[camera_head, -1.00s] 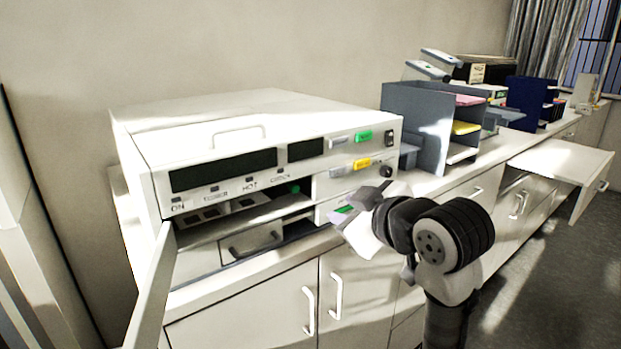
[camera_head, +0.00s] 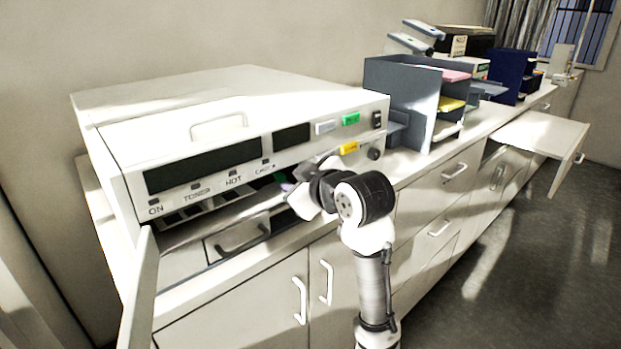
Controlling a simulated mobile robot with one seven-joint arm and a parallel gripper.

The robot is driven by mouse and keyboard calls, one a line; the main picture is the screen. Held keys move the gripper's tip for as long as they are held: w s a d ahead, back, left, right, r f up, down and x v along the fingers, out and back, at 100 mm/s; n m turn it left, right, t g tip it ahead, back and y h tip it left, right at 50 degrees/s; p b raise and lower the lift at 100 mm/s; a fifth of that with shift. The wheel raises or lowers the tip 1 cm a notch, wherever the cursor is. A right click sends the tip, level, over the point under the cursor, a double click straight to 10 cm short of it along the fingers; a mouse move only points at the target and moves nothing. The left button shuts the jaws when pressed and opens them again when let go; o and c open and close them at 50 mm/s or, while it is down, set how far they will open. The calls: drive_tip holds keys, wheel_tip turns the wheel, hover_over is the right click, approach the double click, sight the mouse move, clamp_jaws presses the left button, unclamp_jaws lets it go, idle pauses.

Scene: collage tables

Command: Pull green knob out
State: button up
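The white copier-like machine (camera_head: 150,105) stands on the counter with its front flap down at the left. Inside its open lower bay, a small green spot that looks like the green knob (camera_head: 280,177) shows just beside my gripper. My gripper (camera_head: 291,189) is at the right end of the bay, with its fingers reaching toward the green spot. The wrist and fingers cover part of this area. I cannot tell whether the fingers touch the knob, or whether they are open or shut.
A green button (camera_head: 351,118) and a yellow button (camera_head: 349,148) are on the front panel above my wrist. A grey paper organizer (camera_head: 400,85) stands to the right. The open flap (camera_head: 143,290) sticks out at the left. An open drawer (camera_head: 540,135) juts out farther right.

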sight(283, 178)
drive_tip(key=shift+p+x, duration=0.45)
drive_tip(key=shift+x, duration=1.75)
clamp_jaws()
drive_tip(key=shift+s+d, duration=0.1)
drive_tip(key=shift+s, duration=0.05)
drive_tip(key=shift+s+d, duration=0.85)
drive_tip(key=shift+s, duration=0.3)
drive_tip(key=shift+o, duration=1.5)
unclamp_jaws()
